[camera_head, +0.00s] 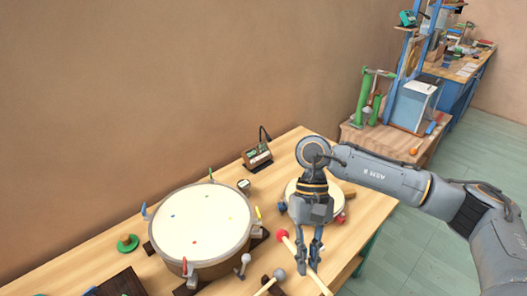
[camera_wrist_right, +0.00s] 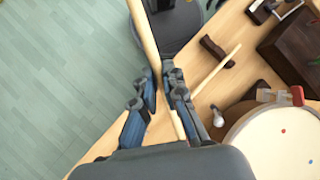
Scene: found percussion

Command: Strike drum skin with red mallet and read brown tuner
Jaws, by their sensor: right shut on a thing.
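The drum (camera_head: 195,222) has a pale round skin with small coloured dots and stands on the table at left of centre. My right gripper (camera_head: 308,262) is shut on the handle of the red mallet (camera_head: 318,282), to the right of the drum. The mallet's red head (camera_head: 283,236) points toward the drum and is apart from the skin. In the right wrist view, the pale handle (camera_wrist_right: 143,35) runs between the fingers (camera_wrist_right: 160,75). The brown tuner (camera_head: 257,155), a small box with a dark bent stalk, stands at the table's back edge; its reading is too small to tell. My left gripper is out of view.
A smaller pale drum (camera_head: 293,190) is partly hidden behind my right gripper. A grey-headed mallet (camera_head: 279,274) lies near the front. A green disc-shaped object (camera_head: 128,243) and a dark box (camera_head: 122,284) are at left. The wall is close behind the table.

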